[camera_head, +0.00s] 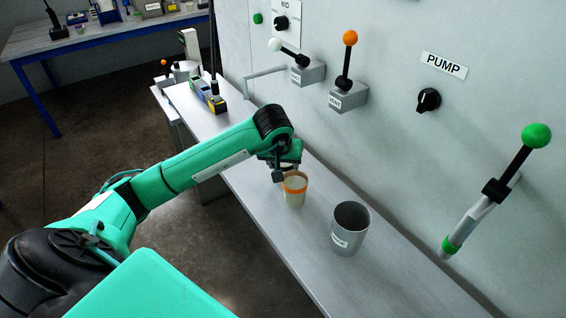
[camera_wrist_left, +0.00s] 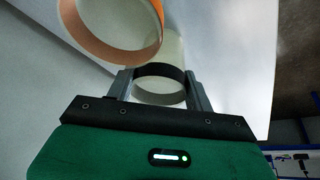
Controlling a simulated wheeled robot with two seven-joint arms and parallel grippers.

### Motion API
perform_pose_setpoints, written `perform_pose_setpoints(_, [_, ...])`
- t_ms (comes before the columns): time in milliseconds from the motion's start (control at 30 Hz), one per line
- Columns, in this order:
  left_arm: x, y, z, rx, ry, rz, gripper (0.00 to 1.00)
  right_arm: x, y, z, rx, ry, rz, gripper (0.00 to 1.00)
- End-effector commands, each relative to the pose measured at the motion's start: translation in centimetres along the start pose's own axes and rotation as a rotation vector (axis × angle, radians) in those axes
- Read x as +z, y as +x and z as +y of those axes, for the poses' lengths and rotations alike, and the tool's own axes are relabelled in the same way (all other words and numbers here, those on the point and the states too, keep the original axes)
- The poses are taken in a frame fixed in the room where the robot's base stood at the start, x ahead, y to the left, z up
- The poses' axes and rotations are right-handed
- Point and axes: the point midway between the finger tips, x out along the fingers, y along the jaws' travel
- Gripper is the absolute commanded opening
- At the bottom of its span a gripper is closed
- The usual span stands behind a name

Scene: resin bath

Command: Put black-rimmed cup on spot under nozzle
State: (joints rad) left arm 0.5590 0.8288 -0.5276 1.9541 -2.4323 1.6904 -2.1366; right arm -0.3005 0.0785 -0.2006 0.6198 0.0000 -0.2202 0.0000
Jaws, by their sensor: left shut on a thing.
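The black-rimmed cup (camera_wrist_left: 159,70) is pale with a black band at its mouth. In the left wrist view it sits between the two fingers of my left gripper (camera_wrist_left: 160,84), which is shut on it. In the head view my left gripper (camera_head: 281,168) is over the grey bench, and its own arm and hand hide the black-rimmed cup there. I cannot make out the nozzle or the spot under it in these frames. My right gripper is not in view.
An orange-rimmed cup (camera_head: 294,192) stands right beside my left gripper. A metal labelled beaker (camera_head: 349,232) stands nearer on the bench (camera_head: 400,270). Levers with orange (camera_head: 348,60) and green (camera_head: 520,160) knobs stick out from the wall.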

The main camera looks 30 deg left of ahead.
Motion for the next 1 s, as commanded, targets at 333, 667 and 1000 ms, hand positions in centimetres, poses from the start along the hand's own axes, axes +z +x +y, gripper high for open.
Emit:
perform_pose_setpoints(333, [0.1, 0.2, 0.0, 0.0, 0.0, 0.0, 0.74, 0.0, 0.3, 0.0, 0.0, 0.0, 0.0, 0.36])
perform_pose_setpoints(667, [-0.1, -0.6, 0.0, 0.001, 0.001, 0.004, 0.74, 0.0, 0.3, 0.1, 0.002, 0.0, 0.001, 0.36])
perform_pose_setpoints(1000, [-0.1, -6.9, 0.0, 0.001, 0.001, 0.007, 0.74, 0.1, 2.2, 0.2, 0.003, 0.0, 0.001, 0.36])
